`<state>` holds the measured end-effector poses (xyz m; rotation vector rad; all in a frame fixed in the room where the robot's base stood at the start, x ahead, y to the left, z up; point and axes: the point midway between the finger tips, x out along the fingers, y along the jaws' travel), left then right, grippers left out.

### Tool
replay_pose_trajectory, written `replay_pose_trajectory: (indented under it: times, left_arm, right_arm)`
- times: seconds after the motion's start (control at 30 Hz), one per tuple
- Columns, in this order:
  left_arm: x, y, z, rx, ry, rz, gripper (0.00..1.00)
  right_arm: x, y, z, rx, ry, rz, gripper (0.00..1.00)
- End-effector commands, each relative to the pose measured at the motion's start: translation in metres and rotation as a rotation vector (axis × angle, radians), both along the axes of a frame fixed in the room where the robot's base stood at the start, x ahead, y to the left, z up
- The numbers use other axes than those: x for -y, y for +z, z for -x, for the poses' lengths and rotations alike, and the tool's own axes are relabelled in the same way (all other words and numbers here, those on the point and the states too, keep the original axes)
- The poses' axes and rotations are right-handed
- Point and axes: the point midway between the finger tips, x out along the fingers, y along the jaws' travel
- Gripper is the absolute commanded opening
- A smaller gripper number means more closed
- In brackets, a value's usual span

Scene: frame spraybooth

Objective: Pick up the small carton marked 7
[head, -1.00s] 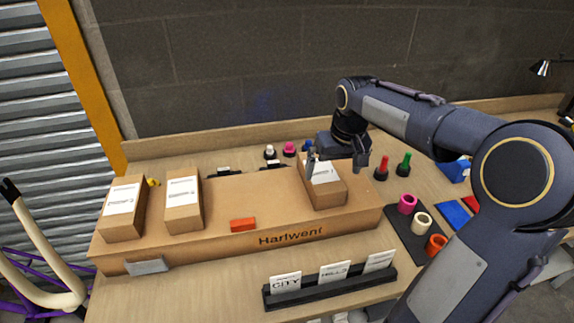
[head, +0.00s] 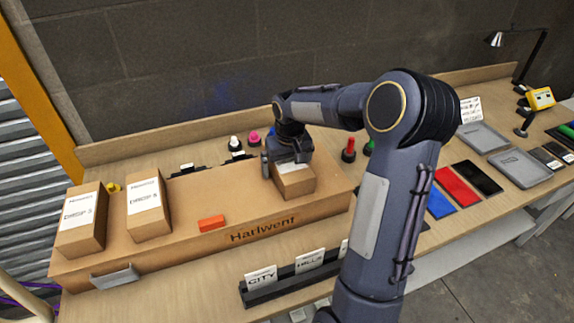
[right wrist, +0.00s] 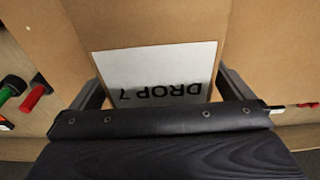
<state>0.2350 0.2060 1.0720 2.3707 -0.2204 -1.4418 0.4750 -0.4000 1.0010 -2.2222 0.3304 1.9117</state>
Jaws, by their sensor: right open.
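The small carton marked 7 (head: 297,183) stands on the right part of the long brown Harlwent box (head: 200,235). Its white label reading DROP 7 (right wrist: 160,72) shows upside down in the right wrist view. My right gripper (head: 287,164) is over this carton from above, partly hiding its top. In the right wrist view its open fingers (right wrist: 163,90) lie on either side of the carton; I cannot tell whether they touch it. My left gripper is not in view.
Two similar labelled cartons, one at far left (head: 82,222) and one beside it (head: 147,205), stand on the long box. An orange block (head: 211,223) lies between them and carton 7. Stamps line the back; a card rack (head: 292,276) stands in front. Grey trays (head: 522,167) are at right.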

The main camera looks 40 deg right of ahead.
Motion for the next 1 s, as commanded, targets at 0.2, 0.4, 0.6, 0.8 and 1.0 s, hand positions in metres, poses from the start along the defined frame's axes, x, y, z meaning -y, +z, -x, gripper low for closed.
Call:
replay_pose_trajectory:
  times: [0.2,0.4,0.6,0.8,1.0]
  left_arm:
    - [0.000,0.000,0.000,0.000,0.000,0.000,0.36]
    - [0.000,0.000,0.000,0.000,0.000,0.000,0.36]
    - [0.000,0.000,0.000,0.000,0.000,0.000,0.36]
    - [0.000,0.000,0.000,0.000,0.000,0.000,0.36]
    - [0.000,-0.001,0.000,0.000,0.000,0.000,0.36]
  right_arm:
    - [0.000,0.000,0.000,0.000,0.000,0.000,0.90]
    - [0.000,0.000,0.000,0.000,-0.001,0.000,0.63]
    - [0.000,0.001,0.000,0.002,-0.001,0.000,0.40]
    - [0.000,0.002,0.000,0.002,-0.001,0.000,0.40]
    - [0.000,0.011,-0.001,0.003,-0.001,0.001,0.40]
